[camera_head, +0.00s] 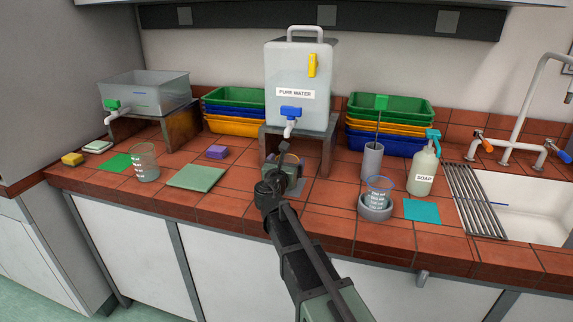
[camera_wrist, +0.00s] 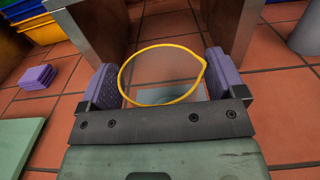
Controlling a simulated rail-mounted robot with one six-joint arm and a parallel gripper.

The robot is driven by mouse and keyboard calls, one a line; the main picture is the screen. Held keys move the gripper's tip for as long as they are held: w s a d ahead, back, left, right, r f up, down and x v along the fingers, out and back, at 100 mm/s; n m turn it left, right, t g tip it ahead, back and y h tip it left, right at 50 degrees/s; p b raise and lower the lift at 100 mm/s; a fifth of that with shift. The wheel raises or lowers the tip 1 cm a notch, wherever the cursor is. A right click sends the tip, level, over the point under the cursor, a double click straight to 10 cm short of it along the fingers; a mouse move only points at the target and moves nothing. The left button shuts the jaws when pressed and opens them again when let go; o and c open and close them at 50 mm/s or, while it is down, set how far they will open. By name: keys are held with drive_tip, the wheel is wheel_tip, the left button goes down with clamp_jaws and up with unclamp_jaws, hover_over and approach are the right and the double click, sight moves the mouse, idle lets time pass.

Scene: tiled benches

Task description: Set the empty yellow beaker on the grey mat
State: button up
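The yellow-rimmed beaker (camera_wrist: 162,75) is clear and looks empty. In the wrist view it sits between the two purple finger pads of my gripper (camera_wrist: 163,82), which appear to touch it on both sides. In the head view my gripper (camera_head: 284,168) is in front of the pure water tank's stand, below its spout, and mostly hides the beaker. The grey mat (camera_head: 297,187) shows partly beside my gripper on the tiles; a grey patch also shows through the beaker in the wrist view. I cannot tell whether the beaker's base touches the mat.
The pure water tank (camera_head: 298,75) stands above on a metal stand (camera_head: 325,143). A blue-rimmed beaker (camera_head: 379,186) sits in a round grey holder to the right, near a soap bottle (camera_head: 422,172). Another beaker (camera_head: 145,164) and a pale green slab (camera_head: 196,177) are left.

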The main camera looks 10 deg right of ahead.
drive_tip(key=shift+o, duration=0.3)
drive_tip(key=shift+r+p, duration=0.3)
drive_tip(key=v, duration=1.2)
drive_tip(key=shift+f, duration=0.15)
idle(0.3)
